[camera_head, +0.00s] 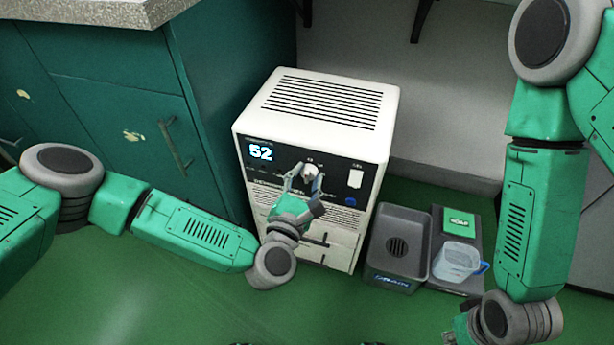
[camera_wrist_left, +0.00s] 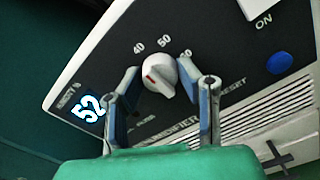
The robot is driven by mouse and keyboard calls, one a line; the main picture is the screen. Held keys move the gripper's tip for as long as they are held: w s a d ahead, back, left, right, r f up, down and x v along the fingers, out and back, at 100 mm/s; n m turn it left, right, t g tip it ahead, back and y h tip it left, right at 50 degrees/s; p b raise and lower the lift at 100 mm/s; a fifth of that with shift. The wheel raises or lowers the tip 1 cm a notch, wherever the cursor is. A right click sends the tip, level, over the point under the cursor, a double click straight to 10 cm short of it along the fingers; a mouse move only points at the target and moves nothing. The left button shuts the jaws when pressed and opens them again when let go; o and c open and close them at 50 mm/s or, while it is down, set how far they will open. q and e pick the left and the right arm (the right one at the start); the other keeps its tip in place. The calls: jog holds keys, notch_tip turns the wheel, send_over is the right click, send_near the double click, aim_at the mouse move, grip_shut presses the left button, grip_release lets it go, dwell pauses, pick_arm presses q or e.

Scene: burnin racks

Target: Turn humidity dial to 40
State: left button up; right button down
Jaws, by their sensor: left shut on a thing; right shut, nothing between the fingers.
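The white dehumidifier (camera_head: 310,135) stands on the green floor; its display (camera_head: 261,153) reads 52. The humidity dial (camera_wrist_left: 160,73) is a white round knob with a red mark, on the dark panel (camera_head: 335,178). Marks 40, 50 and 60 curve above it. In the wrist view the red mark lies on the knob's left side. My left gripper (camera_head: 305,180) is shut on the dial, with one finger on each side, also seen in the left wrist view (camera_wrist_left: 168,88). My right gripper (camera_head: 455,335) is low at the right, apart from the machine, mostly cut off by the frame edge.
A blue button (camera_wrist_left: 279,64) and a white ON switch (camera_head: 355,179) sit right of the dial. A grey drain tray (camera_head: 398,222) and a clear jug (camera_head: 458,260) with a blue handle stand right of the machine. A green cabinet (camera_head: 120,100) is at the left.

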pick_arm(q)
jog(key=shift+s+f, duration=0.15)
jog(key=shift+f, duration=0.15)
jog(key=o, duration=1.1)
jog(key=shift+r, duration=0.15)
jog(key=v, duration=1.1)
jog(key=shift+s+a, duration=0.15)
jog(key=shift+s, duration=0.15)
